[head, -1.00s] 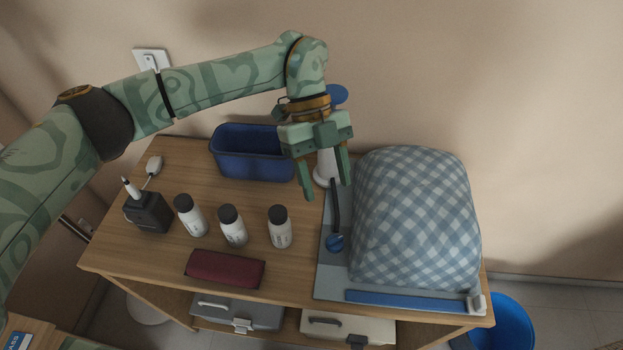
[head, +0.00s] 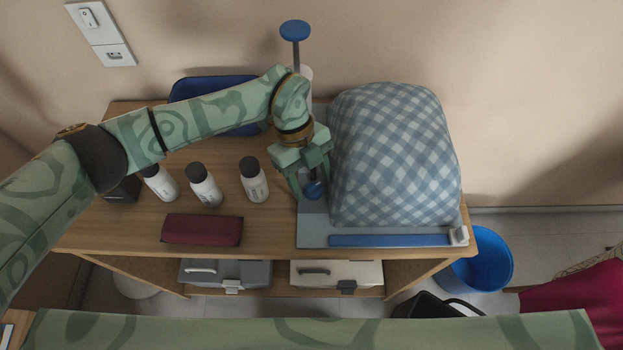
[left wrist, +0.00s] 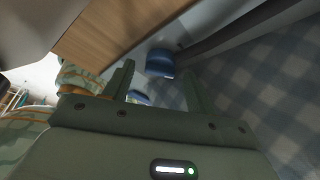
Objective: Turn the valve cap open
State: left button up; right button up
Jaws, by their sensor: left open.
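The blue valve cap (head: 314,190) sits on the grey flat edge of the blue-and-white checked bag (head: 395,150), left of its bulging part. My left gripper (head: 311,187) is open over the cap, with its fingers pointing down on either side of it. In the left wrist view the blue cap (left wrist: 160,62) shows between the two fingertips; I cannot tell whether they touch it. My right gripper is out of view.
A pump with a blue handle (head: 295,31) stands behind my left wrist. A blue bin (head: 190,88), several white bottles (head: 253,180) and a maroon case (head: 202,230) are on the wooden table (head: 270,238). A blue bucket (head: 480,258) stands on the floor at right.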

pick_arm(q)
jog(key=shift+s+d+f, duration=0.1)
jog(key=shift+s+f, duration=0.05)
jog(key=shift+f, duration=0.15)
jog(key=c, duration=1)
jog(key=shift+m, duration=0.3)
jog(key=m+y, duration=0.1)
jog(key=m, duration=0.1)
jog(key=shift+d+m+g, duration=0.1)
jog(key=shift+m+g, duration=0.2)
jog(key=shift+m+y+b, duration=0.8)
jog(key=shift+m, duration=1.3)
